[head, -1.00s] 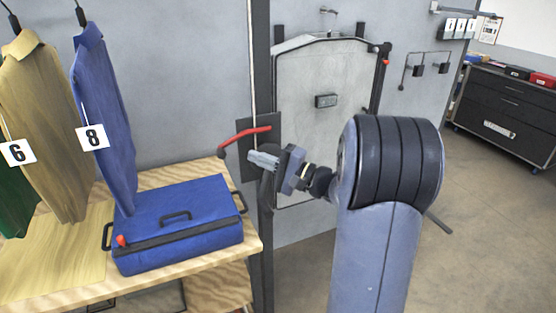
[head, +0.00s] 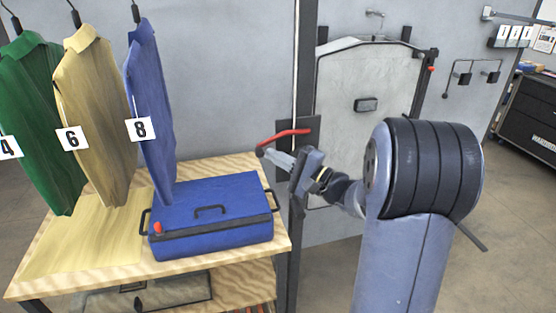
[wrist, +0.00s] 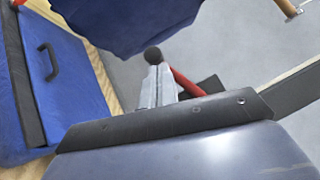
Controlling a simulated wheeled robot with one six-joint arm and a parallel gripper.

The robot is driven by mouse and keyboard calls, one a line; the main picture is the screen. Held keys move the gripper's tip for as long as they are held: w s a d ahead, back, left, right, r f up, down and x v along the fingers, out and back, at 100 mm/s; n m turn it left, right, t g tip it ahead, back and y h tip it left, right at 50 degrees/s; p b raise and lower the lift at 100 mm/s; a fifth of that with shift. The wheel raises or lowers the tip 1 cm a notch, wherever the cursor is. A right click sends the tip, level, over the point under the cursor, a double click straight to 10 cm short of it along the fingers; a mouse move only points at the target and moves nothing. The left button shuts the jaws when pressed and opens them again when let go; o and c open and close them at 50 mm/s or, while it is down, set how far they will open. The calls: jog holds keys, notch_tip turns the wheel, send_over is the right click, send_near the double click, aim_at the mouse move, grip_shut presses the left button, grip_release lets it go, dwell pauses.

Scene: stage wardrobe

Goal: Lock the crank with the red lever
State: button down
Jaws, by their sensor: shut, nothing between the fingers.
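The red lever (head: 285,136) sits on a dark plate (head: 312,128) on the post beside the grey panel. In the head view it slopes down to the left and ends in a dark knob (head: 260,151). In the wrist view the red lever (wrist: 186,82) and its black knob (wrist: 152,55) show just beyond my fingertips. My gripper (head: 268,155) is shut and empty, its fingertips close to the knob end, just below the lever. Whether they touch it I cannot tell. The crank is not clearly identifiable; my arm and gripper hide part of the plate.
A wooden table (head: 70,245) at left holds a blue case (head: 212,218). Green, yellow and blue garments (head: 150,100) hang above it, the blue one nearest my gripper. A grey panel (head: 365,80) stands behind my arm. Open floor lies at right.

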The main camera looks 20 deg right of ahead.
jog(key=shift+a+m+t+y+b, duration=0.2)
jog(key=shift+m+t+y+b, duration=0.15)
jog(key=shift+b, duration=0.75)
jog(key=m+t+b, duration=0.1)
jog(key=b, duration=0.1)
jog(key=r+m+t+b, duration=0.1)
jog(key=m+b, duration=0.1)
jog(key=shift+a+r+b, duration=0.2)
jog(key=shift+a+b, duration=0.1)
jog(key=shift+a, duration=0.05)
jog(key=shift+f, duration=0.1)
jog(key=s+d+f+b, duration=0.6)
jog(key=s+d+f, duration=0.1)
jog(key=shift+d+f, duration=0.3)
jog(key=shift+d, duration=0.05)
